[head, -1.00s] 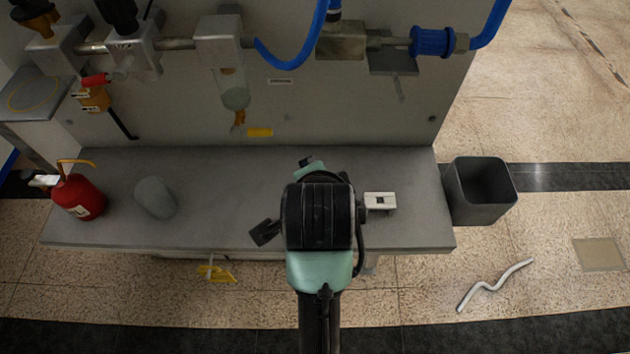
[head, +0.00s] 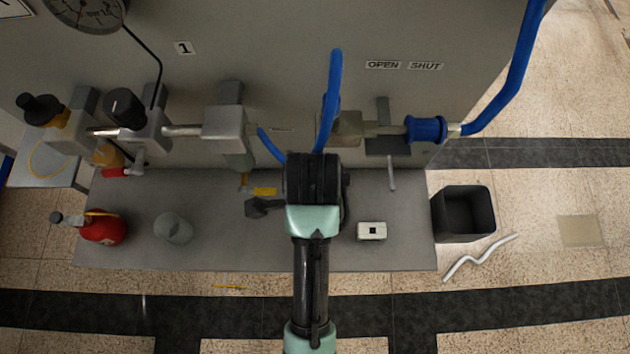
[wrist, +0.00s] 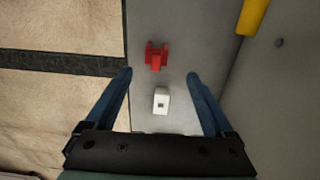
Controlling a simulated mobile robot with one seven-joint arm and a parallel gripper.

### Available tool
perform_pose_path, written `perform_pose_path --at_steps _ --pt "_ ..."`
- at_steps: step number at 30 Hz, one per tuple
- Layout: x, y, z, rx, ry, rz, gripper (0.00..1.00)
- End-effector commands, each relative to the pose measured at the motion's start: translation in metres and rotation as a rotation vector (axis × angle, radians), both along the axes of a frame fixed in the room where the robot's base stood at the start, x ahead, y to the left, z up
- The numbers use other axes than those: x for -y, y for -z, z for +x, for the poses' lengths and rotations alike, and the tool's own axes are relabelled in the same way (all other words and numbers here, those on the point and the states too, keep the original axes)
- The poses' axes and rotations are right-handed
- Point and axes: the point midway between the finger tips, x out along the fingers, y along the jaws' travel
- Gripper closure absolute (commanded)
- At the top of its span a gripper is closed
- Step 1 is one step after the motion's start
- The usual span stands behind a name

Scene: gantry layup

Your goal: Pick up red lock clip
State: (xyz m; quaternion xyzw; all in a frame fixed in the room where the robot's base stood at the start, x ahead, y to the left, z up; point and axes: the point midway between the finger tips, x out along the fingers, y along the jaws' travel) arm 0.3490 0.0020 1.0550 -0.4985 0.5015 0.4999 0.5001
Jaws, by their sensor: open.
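The red lock clip (wrist: 157,56) lies on the grey bench in the wrist view, just beyond my fingertips and roughly midway between them. My gripper (wrist: 159,76) is open, with its two blue fingers spread wide and nothing between them held. A white block with a dark square hole (wrist: 160,101) lies on the bench below the clip in that view; it also shows in the head view (head: 371,231), right of my arm. In the head view I cannot see the clip, and my arm covers part of the bench.
A red can (head: 103,229) and a grey rounded object (head: 174,228) stand on the bench (head: 250,255) at left. A dark bin (head: 464,214) stands right of it. Pipes, valves and blue hoses (head: 427,130) project from the panel above the bench. A yellow part (wrist: 252,16) shows upper right in the wrist view.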

Motion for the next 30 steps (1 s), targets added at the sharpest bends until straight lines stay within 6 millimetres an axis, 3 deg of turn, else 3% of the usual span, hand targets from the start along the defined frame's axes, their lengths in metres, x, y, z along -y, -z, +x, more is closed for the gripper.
perform_pose_path --at_steps 1,9,17,24,30 --pt "0.000 0.016 0.000 -0.002 0.000 0.000 0.12" --pt "0.000 0.055 -0.001 -0.001 -0.002 0.000 0.12" --pt "0.001 0.074 -0.003 -0.002 -0.002 0.001 0.12" --pt "0.003 0.108 -0.006 0.000 -0.002 0.000 0.12" --pt "0.003 0.117 -0.005 0.003 -0.002 0.000 0.12"
